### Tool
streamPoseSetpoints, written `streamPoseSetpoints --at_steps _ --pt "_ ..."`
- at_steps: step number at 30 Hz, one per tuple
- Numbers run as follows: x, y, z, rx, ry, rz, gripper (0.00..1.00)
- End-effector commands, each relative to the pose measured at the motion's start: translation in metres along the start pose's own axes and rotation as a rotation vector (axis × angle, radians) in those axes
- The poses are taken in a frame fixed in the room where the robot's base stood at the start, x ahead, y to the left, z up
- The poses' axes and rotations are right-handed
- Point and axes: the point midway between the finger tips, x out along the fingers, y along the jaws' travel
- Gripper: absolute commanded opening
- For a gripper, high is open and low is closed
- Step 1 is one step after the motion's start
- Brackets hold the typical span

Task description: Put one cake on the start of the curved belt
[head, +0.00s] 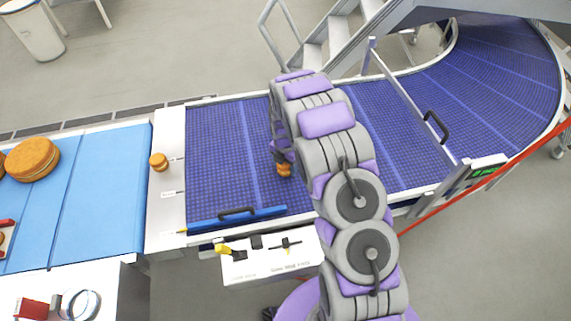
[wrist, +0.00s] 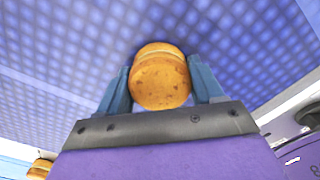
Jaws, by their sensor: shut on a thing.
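A small round orange-brown cake (wrist: 160,80) sits between the two blue-grey fingers of my gripper (wrist: 162,88) in the wrist view. My gripper (head: 282,158) is shut on it. In the head view the held cake (head: 285,171) is partly hidden by my arm and is over the near part of the blue mesh curved belt (head: 222,130). I cannot tell whether it touches the belt. The belt starts at the white strip on the left and curves away at the upper right. A second small cake (head: 159,162) rests on the white strip.
A light blue belt (head: 105,190) at the left carries a large round cake (head: 33,158). A blue bar with a black handle (head: 238,213) lies along the belt's near edge. A clear barrier (head: 405,100) crosses the belt right of my arm. A control panel (head: 270,262) is in front.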

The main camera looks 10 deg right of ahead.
Motion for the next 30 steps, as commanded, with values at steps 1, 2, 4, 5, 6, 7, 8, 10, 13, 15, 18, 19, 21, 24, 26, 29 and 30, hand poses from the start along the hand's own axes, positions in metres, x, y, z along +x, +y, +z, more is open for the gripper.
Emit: streamPoseSetpoints --at_steps 1,2,4,5,6,7,8,10,13,15,18,19,21,24,26,29,30 --pt "-0.001 0.0 0.0 0.0 0.0 0.001 0.53" --pt "-0.001 0.0 0.0 0.0 0.0 0.001 0.53" --pt "-0.001 0.0 0.001 0.0 0.0 0.002 0.53" --pt "-0.001 -0.001 0.001 0.0 0.0 0.002 0.53" --pt "0.0 -0.001 0.001 0.0 0.0 0.001 0.53" --pt "0.001 -0.001 0.001 0.0 0.0 0.001 0.53" --pt "0.001 -0.001 0.001 0.0 0.0 0.002 0.68" --pt "0.001 -0.001 0.002 0.0 0.001 0.002 0.75" --pt "0.001 -0.002 0.002 0.0 0.001 0.003 0.84" --pt "0.001 -0.001 0.002 0.0 0.001 0.003 0.91" --pt "0.001 -0.001 0.001 0.0 0.0 0.002 0.92" --pt "0.001 0.0 0.001 0.0 0.0 0.002 0.92" --pt "0.001 0.0 0.001 0.0 0.0 0.002 0.92" --pt "0.0 0.0 0.001 0.0 -0.001 0.002 0.92" --pt "-0.002 0.0 0.001 0.001 -0.001 0.002 0.92" --pt "-0.01 0.0 0.001 0.0 -0.002 0.004 0.92" --pt "-0.014 0.0 0.002 0.001 -0.002 0.004 0.92"
